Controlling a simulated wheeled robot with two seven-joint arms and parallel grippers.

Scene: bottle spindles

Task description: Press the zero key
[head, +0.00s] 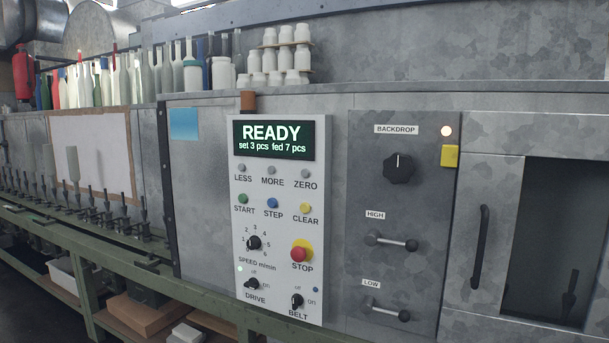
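The zero key (305,174) is a small grey round button on the white control panel (242,220), with the label ZERO under it. It is the right one of three grey keys, beside the LESS key (242,168) and the MORE key (272,170). The display (273,140) above them reads READY, set 3 pcs, fed 7 pcs. Neither of my grippers shows in the head view, and nothing covers the keys.
Lower on the panel are START, STEP and CLEAR buttons, a red STOP button (301,252) and several knobs. A dark panel (385,215) with BACKDROP knob and two levers stands right. A green rail (120,260) with spindles runs left. Space before the panel looks clear.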

